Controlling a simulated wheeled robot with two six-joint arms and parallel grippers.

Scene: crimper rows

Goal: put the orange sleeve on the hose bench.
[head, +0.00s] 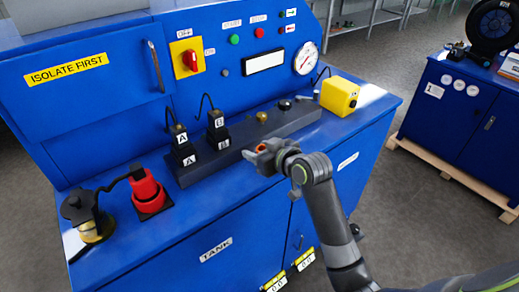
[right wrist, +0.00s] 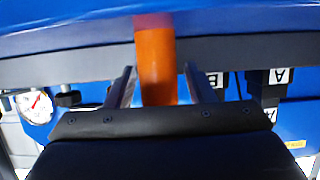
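My right gripper (head: 254,154) is above the front part of the large blue bench (head: 150,245), near the dark rail. An orange sleeve (head: 265,147) shows between its fingers, mostly hidden by them. In the right wrist view the sleeve (right wrist: 155,60) stands upright in the picture between the two fingers of the gripper (right wrist: 158,80). The gripper seems shut on it, and the sleeve has no other visible support. A second blue bench (head: 455,110) at the far right carries a black round coil or reel (head: 493,26); this may be the hose bench. My left gripper is out of view.
The dark rail (head: 245,136) carries posts marked A and B, a brass knob (head: 262,117) and a dark knob. A yellow box (head: 340,95) stands at its right end. A red cup-like part (head: 148,193) is at left. Open floor (head: 385,190) separates the benches.

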